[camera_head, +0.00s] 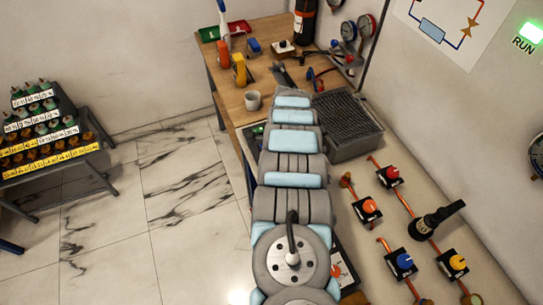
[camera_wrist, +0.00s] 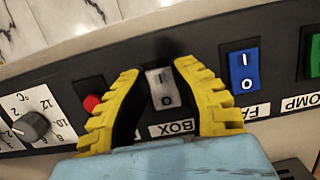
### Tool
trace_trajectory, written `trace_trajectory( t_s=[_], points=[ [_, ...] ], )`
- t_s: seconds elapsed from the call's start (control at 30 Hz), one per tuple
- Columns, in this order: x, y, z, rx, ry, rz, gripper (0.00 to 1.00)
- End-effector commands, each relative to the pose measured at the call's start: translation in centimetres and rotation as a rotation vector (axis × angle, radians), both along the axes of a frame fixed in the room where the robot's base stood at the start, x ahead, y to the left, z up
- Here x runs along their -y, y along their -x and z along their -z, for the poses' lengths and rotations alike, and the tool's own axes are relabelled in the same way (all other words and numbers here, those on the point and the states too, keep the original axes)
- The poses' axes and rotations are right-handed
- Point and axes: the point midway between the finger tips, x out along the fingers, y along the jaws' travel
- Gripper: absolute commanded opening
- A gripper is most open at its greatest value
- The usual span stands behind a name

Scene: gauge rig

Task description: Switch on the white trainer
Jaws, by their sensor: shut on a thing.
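A white rocker switch (camera_wrist: 162,88), marked 1 and 0 and labelled BOX, sits in a dark control panel (camera_wrist: 197,77) in the wrist view. My gripper (camera_wrist: 156,72) has yellow ribbed fingers with dark inner pads, one on each side of this switch. The fingertips are close in around it, shut on it. I cannot tell which way the rocker is tipped. In the head view my arm hides the gripper and this switch.
On the panel are a red button (camera_wrist: 92,103), a temperature dial (camera_wrist: 32,126), a blue rocker (camera_wrist: 242,71) and a green rocker (camera_wrist: 312,55). The pale bench (camera_head: 455,280) carries several coloured valves and a black torch-like tool (camera_head: 436,220). A stepped rack (camera_head: 45,130) stands left.

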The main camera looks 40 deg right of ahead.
Motion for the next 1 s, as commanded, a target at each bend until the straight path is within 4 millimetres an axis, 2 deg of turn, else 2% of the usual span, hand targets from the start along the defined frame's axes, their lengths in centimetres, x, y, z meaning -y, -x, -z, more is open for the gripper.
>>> trace_trajectory(
  t_s=[0.5,0.53,0.6,0.63,1.0],
  points=[
    [-0.08,0.06,0.32,-0.019,0.056,-0.002,0.00],
    [-0.07,0.06,0.31,-0.019,0.056,-0.002,0.31],
    [-0.08,0.06,0.30,-0.019,0.055,-0.001,0.51],
    [-0.09,0.05,0.29,-0.019,0.055,-0.001,0.56],
    [-0.04,-0.03,-0.08,-0.017,0.055,-0.001,0.56]
  ],
)
